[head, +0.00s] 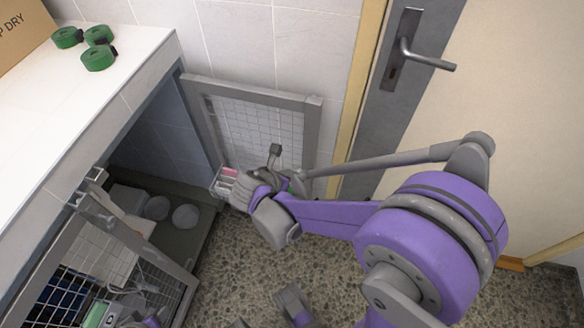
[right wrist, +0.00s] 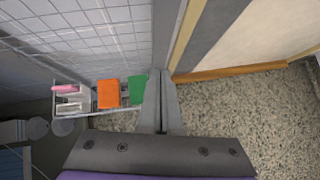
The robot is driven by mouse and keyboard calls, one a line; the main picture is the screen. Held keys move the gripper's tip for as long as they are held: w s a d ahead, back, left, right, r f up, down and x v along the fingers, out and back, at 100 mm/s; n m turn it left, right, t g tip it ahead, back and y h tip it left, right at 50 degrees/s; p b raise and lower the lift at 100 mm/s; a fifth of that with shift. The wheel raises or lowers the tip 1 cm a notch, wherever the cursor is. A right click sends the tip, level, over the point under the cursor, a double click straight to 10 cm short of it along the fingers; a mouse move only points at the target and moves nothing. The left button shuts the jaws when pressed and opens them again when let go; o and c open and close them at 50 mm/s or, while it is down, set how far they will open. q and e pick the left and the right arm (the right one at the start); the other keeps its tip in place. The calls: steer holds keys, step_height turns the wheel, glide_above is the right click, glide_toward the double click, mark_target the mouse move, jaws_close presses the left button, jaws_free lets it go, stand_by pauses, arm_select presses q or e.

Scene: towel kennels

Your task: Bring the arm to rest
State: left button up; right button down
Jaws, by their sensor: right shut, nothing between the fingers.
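My right arm reaches in from the right in the head view, with its wrist bent in front of the open mesh door (head: 310,130). My right gripper (right wrist: 160,75) is shut and empty in the right wrist view, its two fingers together. It is close to the door's small wire caddy (right wrist: 70,103), which also shows in the head view (head: 222,184); I cannot tell whether they touch. Grey and purple parts of mine show at the bottom of the head view. Whether my left gripper is open or shut is unclear.
A second mesh door (head: 70,265) stands at lower left. Green rolled straps (head: 98,58) lie on the white counter (head: 60,110). A door with a handle (head: 430,58) is at right. Speckled floor (head: 240,265) lies below.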

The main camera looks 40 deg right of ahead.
arm_select(q)
steer(key=shift+w+d+r+p, duration=0.15)
steer(key=shift+r+p, duration=0.2)
steer(key=shift+r, duration=0.15)
steer(key=shift+w+d+r+p, duration=0.15)
steer(key=shift+r+p, duration=0.15)
steer(key=shift+r, duration=0.2)
arm_select(e)
steer(key=v, duration=0.6)
steer(key=shift+s+r, duration=0.2)
steer(key=shift+s+d, duration=0.1)
steer(key=shift+d, duration=0.1)
steer(key=s+a+m+y, duration=0.2)
steer(key=s+m+y, duration=0.3)
steer(key=m, duration=0.7)
steer(key=s+a+m+y, duration=0.3)
steer(key=s+m, duration=0.4)
steer(key=m, duration=0.4)
arm_select(q)
step_height(320, 180, up, 14)
steer(key=w+p, duration=0.2)
steer(key=p, duration=1)
steer(key=shift+t+p, duration=0.3)
arm_select(e)
step_height(320, 180, up, 14)
steer(key=w+t, duration=0.1)
steer(key=w, duration=0.1)
arm_select(q)
steer(key=shift+s, duration=0.1)
